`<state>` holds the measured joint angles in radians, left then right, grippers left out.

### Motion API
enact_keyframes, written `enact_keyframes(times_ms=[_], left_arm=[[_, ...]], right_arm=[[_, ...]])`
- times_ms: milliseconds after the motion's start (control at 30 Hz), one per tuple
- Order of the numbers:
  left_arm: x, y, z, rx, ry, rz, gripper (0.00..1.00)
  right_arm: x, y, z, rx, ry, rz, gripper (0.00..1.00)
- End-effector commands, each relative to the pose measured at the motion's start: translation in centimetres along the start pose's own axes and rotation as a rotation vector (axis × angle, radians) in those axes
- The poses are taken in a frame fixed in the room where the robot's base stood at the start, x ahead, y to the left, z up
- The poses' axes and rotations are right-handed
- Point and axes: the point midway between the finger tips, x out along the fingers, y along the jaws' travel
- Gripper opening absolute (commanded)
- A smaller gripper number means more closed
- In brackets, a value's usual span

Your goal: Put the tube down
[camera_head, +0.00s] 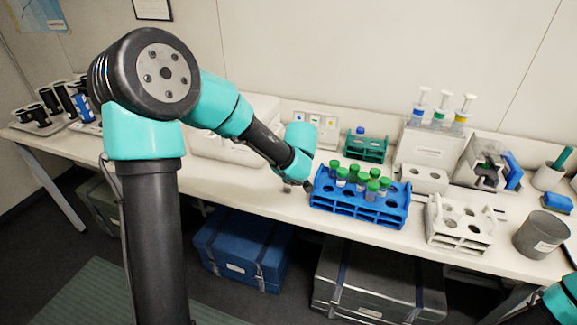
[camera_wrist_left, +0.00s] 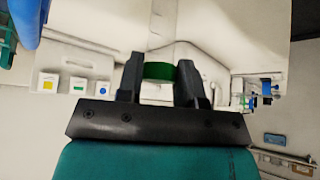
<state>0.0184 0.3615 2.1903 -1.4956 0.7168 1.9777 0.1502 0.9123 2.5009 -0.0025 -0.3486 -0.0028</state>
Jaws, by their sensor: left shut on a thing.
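My left gripper (camera_head: 303,186) is at the left end of the blue rack (camera_head: 355,213) in the head view, low over the table. In the left wrist view, its two dark fingers (camera_wrist_left: 161,80) are shut on a tube's green cap (camera_wrist_left: 159,71). The tube's body is hidden in both views. The blue rack holds several green-capped tubes (camera_head: 353,172) standing upright, and some of its holes are empty. My right gripper is not in view; only a part of my right arm shows at the lower right corner.
A white rack (camera_head: 460,238) stands right of the blue one, with a grey cup (camera_head: 541,236) beyond it. A small green rack (camera_head: 365,153) with a blue-capped tube stands behind. A panel with three coloured labels (camera_head: 315,120) is at the back. The table's front edge is close.

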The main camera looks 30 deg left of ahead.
Motion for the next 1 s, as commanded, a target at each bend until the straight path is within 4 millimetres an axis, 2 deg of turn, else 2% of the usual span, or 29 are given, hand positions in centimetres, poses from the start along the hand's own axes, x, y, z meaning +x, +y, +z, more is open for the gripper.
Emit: enact_keyframes(times_ms=[200,233,467,833,1000], left_arm=[[0.3,0.0,0.2,0.0,0.0,0.0,0.0],[0.3,0.0,0.2,0.0,0.0,0.0,0.36],[0.2,0.0,0.1,0.0,0.0,0.0,0.58],[-0.1,0.0,-0.1,-0.001,0.001,0.001,0.59],[-1.8,0.1,-0.1,-0.001,0.003,0.002,0.59]], right_arm=[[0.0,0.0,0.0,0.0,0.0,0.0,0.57],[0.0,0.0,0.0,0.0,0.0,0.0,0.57],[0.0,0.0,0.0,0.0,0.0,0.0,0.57],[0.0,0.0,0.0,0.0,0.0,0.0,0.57],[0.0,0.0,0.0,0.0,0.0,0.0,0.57]])
